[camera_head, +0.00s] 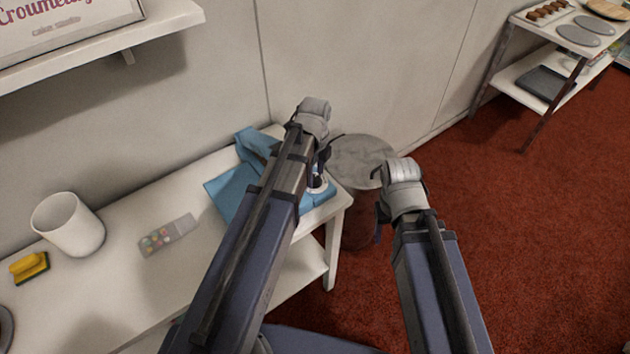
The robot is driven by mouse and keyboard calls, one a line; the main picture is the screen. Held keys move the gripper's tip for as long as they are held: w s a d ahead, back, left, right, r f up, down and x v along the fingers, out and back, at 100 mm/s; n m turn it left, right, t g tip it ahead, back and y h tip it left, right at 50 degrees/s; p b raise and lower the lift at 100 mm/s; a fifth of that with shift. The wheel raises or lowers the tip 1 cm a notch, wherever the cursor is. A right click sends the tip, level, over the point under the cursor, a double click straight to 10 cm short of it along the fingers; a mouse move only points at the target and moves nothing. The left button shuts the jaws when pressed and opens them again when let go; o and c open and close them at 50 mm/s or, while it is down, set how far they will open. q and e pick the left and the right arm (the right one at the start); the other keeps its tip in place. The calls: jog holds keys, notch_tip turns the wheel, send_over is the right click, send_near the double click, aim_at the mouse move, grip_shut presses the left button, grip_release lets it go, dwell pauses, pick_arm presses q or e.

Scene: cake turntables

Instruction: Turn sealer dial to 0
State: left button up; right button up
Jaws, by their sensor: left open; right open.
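The sealer (232,190) is a light blue device at the right end of the white table, with a raised blue arm at its back. My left arm crosses in front of it and hides its middle. My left gripper (320,165) is over the sealer's right end, with its fingers pointing down and mostly hidden by the wrist. A small pale round part, perhaps the dial, shows just below the fingers; its setting cannot be read. My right gripper (381,218) is open and empty, beyond the table's right end, apart from the sealer.
A round-topped bin (361,160) stands past the table's end. A shelf cart (545,75) is at far right. Red floor between is clear.

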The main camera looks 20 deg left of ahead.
pick_arm(q)
jog(key=shift+f, duration=0.3)
grip_shut()
dwell(0.3)
